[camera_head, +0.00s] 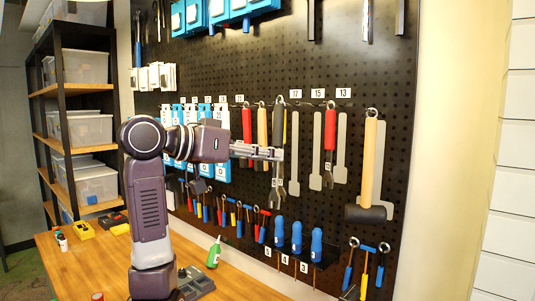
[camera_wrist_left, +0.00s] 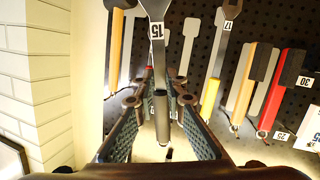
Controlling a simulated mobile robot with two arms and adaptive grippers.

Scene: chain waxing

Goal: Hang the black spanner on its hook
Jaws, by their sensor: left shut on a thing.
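The black spanner (camera_head: 278,172) is gripped at its handle by my left gripper (camera_head: 279,154) and held in front of the pegboard. It hangs roughly upright, ring end up, open jaw down. In the left wrist view the spanner (camera_wrist_left: 161,105) lies between both fingers of the left gripper (camera_wrist_left: 155,95), and its jaw end carries a label 15. A grey spanner outline (camera_head: 317,150) on the board, below the label 15 (camera_head: 317,93), is bare and lies right of the held spanner. The hook itself is too small to make out. My right gripper is not in view.
A red-handled spanner (camera_head: 330,132) hangs right of the bare outline, and a hammer (camera_head: 370,160) farther right. Blue-handled screwdrivers (camera_head: 297,236) stand below. A green bottle (camera_head: 214,252) is on the bench.

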